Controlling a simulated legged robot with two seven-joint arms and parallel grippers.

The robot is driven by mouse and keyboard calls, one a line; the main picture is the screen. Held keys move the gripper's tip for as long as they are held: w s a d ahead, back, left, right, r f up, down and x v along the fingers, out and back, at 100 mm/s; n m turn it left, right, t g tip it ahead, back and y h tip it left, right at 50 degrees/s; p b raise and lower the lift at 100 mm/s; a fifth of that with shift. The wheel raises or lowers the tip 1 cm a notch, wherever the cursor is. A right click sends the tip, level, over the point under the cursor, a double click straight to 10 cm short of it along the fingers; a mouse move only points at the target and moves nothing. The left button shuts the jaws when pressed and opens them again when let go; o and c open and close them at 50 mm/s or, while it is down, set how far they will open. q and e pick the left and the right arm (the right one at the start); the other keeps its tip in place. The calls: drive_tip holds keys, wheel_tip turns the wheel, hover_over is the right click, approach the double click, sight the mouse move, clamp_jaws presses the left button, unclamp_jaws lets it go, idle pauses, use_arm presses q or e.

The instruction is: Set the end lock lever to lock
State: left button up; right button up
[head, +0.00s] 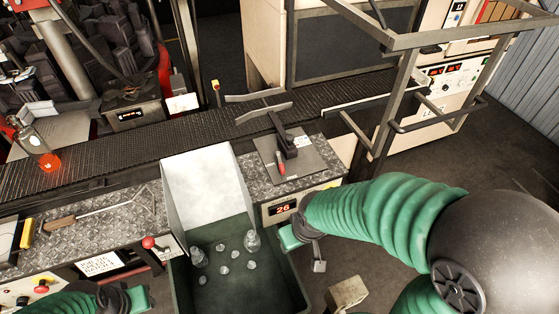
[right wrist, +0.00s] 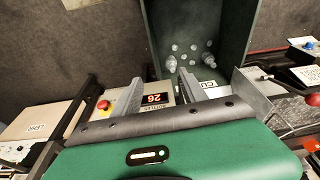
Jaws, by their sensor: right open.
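A small lever with a red grip (head: 281,166) sits on a dark plate (head: 310,160) at the right end of the bench, beside the conveyor. A second lever with a red knob (head: 148,242) sticks up from the bench's front panel on the left. No readable label shows which one is the end lock lever. My right gripper (head: 318,264) is in front of the bench, below the dark plate and apart from both levers. In the right wrist view its fingers (right wrist: 158,90) are apart with nothing between them. My left gripper (head: 138,297) is at the bottom edge, its fingers not clearly visible.
A green bin (head: 178,285) with several clear glass pieces stands between the levers, under a pale chute (head: 205,188). A red display reading 26 (head: 283,208) is near my right gripper. A metal frame (head: 385,125) rises at right.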

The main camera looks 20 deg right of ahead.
drive_tip(key=shift+w+d, duration=0.1)
drive_tip(key=shift+w, duration=0.05)
drive_tip(key=shift+c, duration=1.1)
drive_tip(key=shift+m+y, duration=0.4)
drive_tip(key=shift+m, duration=0.1)
drive_tip(key=w+d, duration=0.1)
drive_tip(key=w, duration=0.1)
drive_tip(key=w+d+b, duration=0.1)
drive_tip(key=w, duration=0.1)
drive_tip(key=w+d, duration=0.2)
drive_tip(key=shift+w+r, duration=0.1)
drive_tip(key=c, duration=0.7)
drive_tip(key=shift+m+y, duration=0.3)
drive_tip(key=shift+y, duration=0.5)
drive_tip(key=w+d, duration=0.1)
drive_tip(key=w, duration=0.1)
drive_tip(key=w+d+b, duration=0.1)
drive_tip(key=w+d, duration=0.3)
drive_tip(key=shift+w+d+r, duration=0.15)
drive_tip(key=shift+w+r, duration=0.15)
drive_tip(key=shift+w, duration=0.1)
clamp_jaws()
drive_tip(key=w+d+r+t+y+b, duration=0.1)
drive_tip(key=w+d+r+t+y, duration=0.1)
drive_tip(key=w+d, duration=0.4)
drive_tip(key=d+r+t, duration=0.1)
drive_tip(key=d, duration=0.2)
drive_tip(key=shift+w+d+r, duration=0.3)
drive_tip(key=shift+d+r, duration=0.1)
drive_tip(key=shift+a, duration=0.1)
